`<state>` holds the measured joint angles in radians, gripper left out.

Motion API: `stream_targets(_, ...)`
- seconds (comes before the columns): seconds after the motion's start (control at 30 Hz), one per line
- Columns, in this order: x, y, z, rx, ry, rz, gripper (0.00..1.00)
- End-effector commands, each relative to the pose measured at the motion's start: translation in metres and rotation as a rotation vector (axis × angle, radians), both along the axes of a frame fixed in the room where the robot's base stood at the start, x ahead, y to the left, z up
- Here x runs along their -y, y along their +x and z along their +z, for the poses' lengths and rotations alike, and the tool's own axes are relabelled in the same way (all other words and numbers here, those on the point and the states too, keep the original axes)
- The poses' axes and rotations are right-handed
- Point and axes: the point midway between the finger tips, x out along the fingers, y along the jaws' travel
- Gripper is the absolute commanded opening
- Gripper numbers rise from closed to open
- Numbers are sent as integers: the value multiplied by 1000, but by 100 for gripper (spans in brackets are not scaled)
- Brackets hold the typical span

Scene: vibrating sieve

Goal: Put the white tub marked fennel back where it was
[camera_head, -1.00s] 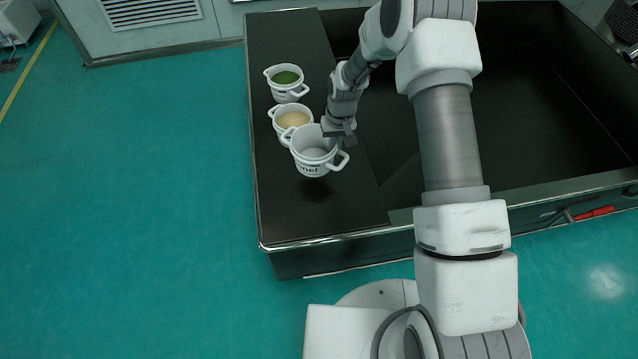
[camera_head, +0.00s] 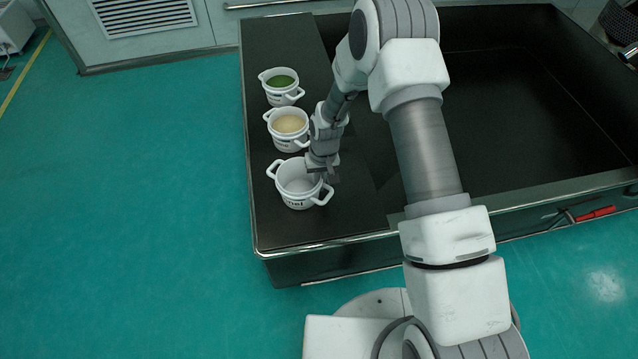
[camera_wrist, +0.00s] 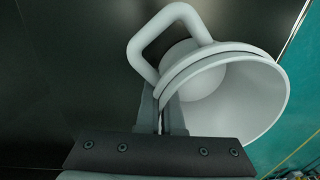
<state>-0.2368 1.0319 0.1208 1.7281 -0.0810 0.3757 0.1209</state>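The white tub marked fennel (camera_head: 294,190) is the nearest of the tubs at the left of the black bench in the head view. It looks empty and upright; only the end of its label shows. My gripper (camera_head: 320,176) is at its right side, shut on its wall near the rim. In the wrist view, the fingers (camera_wrist: 166,115) pinch the tub's edge beside a looped handle, and the tub's open mouth (camera_wrist: 245,95) faces the camera. I cannot tell whether its base touches the bench top.
A white tub with pale beige contents (camera_head: 290,142) stands just behind it, and a white tub with green contents (camera_head: 281,98) stands farther back. The bench top (camera_head: 290,232) is clear toward its front edge. A sunken black basin (camera_head: 500,120) lies to the right.

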Motion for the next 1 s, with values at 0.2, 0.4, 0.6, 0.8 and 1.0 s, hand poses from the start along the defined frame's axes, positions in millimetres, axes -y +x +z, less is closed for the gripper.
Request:
stream_targets(0.2,0,0,-3,0,0,0,25)
stream_targets(0.4,0,0,-2,-1,0,0,34)
stream_targets(0.6,0,0,1,0,0,0,34)
stream_targets(0.8,2,1,33,2,0,0,34)
stream_targets(1.0,6,2,78,2,0,-1,34)
